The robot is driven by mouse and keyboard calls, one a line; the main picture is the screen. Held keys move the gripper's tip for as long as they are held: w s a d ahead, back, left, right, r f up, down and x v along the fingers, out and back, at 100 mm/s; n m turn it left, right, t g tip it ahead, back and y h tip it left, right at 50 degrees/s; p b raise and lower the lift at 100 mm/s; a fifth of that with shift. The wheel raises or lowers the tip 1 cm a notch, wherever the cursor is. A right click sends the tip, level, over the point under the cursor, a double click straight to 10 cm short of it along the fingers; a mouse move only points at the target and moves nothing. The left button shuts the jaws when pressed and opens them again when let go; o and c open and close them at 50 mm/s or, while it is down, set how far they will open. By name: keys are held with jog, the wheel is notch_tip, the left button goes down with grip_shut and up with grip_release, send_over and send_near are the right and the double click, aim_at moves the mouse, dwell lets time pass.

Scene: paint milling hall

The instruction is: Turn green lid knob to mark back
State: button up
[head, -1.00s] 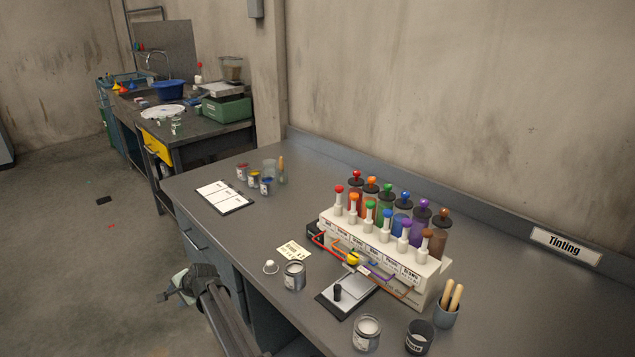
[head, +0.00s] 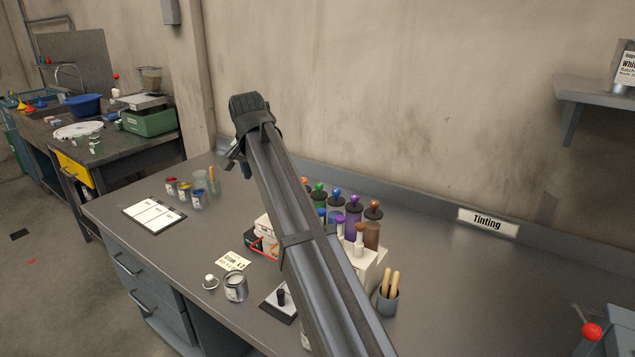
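The green lid knob (head: 319,187) sits on top of a green canister in the back row of the tinting rack, just right of my arm. Its mark is too small to make out. The rack (head: 367,272) is largely covered by my arm, which crosses in front of it. The front row's green knob is hidden. My gripper (head: 234,163) is raised above the bench, left of the rack and apart from the green knob. Its fingers are small and dark, and I cannot tell whether they are open.
Blue (head: 336,192), purple (head: 354,201) and brown-orange (head: 373,205) knobs stand close to the right of the green one. A cup of wooden sticks (head: 388,297) is at the rack's right.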

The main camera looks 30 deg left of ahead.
aim_at(319, 185)
jog(key=w+d+r+m+t+h, duration=0.15)
jog(key=w+d+r, duration=0.35)
jog(key=d+r, duration=0.55)
jog(key=shift+g+h, duration=0.25)
jog(key=shift+h, duration=0.2)
jog(key=x, duration=0.5)
jog(key=d+x, duration=0.1)
jog(key=x, duration=0.9)
jog(key=shift+s+d+f, duration=0.1)
jog(key=shift+d, duration=0.2)
grip_shut()
